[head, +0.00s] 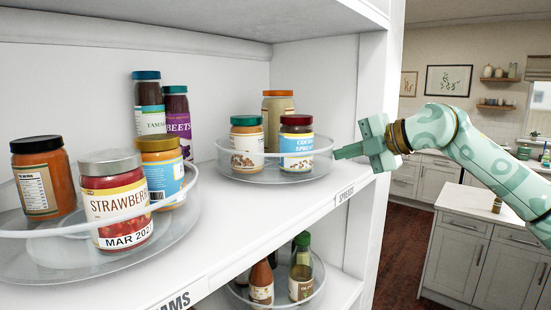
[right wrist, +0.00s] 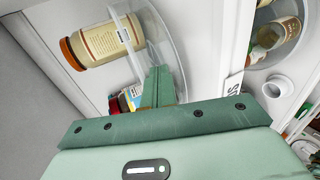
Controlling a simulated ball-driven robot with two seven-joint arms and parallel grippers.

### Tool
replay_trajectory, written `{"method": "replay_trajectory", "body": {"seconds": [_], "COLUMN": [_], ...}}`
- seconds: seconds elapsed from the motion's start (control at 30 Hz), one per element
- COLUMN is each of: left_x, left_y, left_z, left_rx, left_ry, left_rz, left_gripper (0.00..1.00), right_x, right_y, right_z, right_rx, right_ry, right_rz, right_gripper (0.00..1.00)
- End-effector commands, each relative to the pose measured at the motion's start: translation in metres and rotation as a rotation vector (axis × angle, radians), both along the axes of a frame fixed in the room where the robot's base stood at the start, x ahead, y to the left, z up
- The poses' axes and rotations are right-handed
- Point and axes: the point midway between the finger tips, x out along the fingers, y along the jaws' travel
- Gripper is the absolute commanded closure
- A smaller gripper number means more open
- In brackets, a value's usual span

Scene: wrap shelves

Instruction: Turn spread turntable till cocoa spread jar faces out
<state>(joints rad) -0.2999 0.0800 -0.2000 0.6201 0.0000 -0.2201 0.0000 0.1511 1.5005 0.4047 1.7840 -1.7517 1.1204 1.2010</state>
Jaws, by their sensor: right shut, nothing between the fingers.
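The spread turntable (head: 262,177) is a clear round tray with a raised rim, on the shelf above the SPREADS label. The cocoa spread jar (head: 296,150), with a dark red lid and blue label, stands at its front right, its label readable in the head view. A jar with a teal lid (head: 246,140) stands left of it and a tan jar (head: 277,108) behind. My right gripper (head: 338,154) is shut and empty, its fingertips by the rim's right side; I cannot tell if they touch. The right wrist view shows the fingers (right wrist: 158,80) beside the clear rim (right wrist: 160,35). My left gripper is out of view.
A second turntable (head: 60,262) with a strawberry jar (head: 115,200) and other jars stands at the left. A lower turntable (head: 318,285) holds bottles. The shelf's right side panel (head: 372,100) is close to my right gripper. Open room lies to the right.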

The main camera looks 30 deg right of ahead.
Motion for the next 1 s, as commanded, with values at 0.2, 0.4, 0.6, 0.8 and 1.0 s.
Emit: {"method": "replay_trajectory", "body": {"seconds": [0.2, 0.4, 0.6, 0.8, 1.0], "left_x": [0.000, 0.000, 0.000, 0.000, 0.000], "left_y": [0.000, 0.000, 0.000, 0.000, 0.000], "left_z": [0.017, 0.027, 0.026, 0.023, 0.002], "left_rx": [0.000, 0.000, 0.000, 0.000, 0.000], "left_ry": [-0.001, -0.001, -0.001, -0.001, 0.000], "left_rz": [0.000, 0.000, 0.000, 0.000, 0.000], "left_gripper": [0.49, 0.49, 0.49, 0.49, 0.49], "right_x": [0.006, 0.011, 0.012, 0.012, 0.005], "right_y": [-0.009, -0.016, -0.017, -0.018, -0.026], "right_z": [0.003, 0.002, 0.000, -0.002, -0.005], "right_rx": [0.002, 0.001, 0.000, -0.002, -0.001], "right_ry": [0.002, 0.001, 0.001, 0.001, 0.000], "right_rz": [0.000, 0.000, 0.000, -0.001, -0.003], "right_gripper": [1.00, 1.00, 1.00, 1.00, 1.00]}}
